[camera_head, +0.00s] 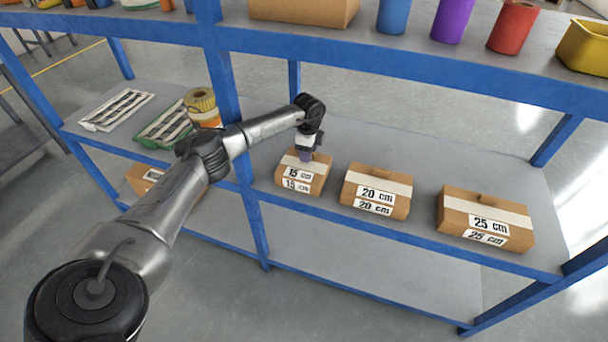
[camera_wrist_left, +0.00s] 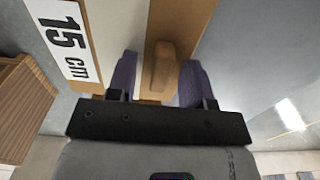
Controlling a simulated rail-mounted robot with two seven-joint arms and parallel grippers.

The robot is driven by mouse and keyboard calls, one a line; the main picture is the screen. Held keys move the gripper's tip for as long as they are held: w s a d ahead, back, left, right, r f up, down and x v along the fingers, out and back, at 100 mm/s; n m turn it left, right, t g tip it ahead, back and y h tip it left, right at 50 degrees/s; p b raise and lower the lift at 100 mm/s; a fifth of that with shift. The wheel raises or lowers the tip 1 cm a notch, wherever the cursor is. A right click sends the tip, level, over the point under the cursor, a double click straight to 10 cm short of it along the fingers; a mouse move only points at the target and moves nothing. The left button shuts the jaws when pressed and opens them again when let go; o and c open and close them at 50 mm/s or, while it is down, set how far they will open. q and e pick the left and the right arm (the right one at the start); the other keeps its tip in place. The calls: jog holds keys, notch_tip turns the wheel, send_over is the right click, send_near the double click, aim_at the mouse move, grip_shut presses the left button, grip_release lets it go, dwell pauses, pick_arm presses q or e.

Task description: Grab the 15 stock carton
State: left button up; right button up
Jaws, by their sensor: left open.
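The 15 cm carton (camera_head: 303,174) is a small brown box with a white band and "15 cm" labels, on the middle shelf just right of a blue upright. My left gripper (camera_head: 306,155) is over its top. In the left wrist view the gripper's purple fingers (camera_wrist_left: 158,80) stand open on either side of the carton's brown top handle (camera_wrist_left: 161,68), apart from each other. The "15 cm" label (camera_wrist_left: 66,40) shows at the left of that view. My right gripper is not in view.
The 20 cm carton (camera_head: 376,191) and 25 cm carton (camera_head: 486,219) stand to the right on the same shelf (camera_head: 430,160). Blue frame uprights and rails surround it. Rolls and a yellow bin (camera_head: 585,47) are on the shelf above.

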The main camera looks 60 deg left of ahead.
pick_arm(q)
jog(key=shift+r, duration=0.1)
jog(key=shift+c, duration=0.2)
grip_shut()
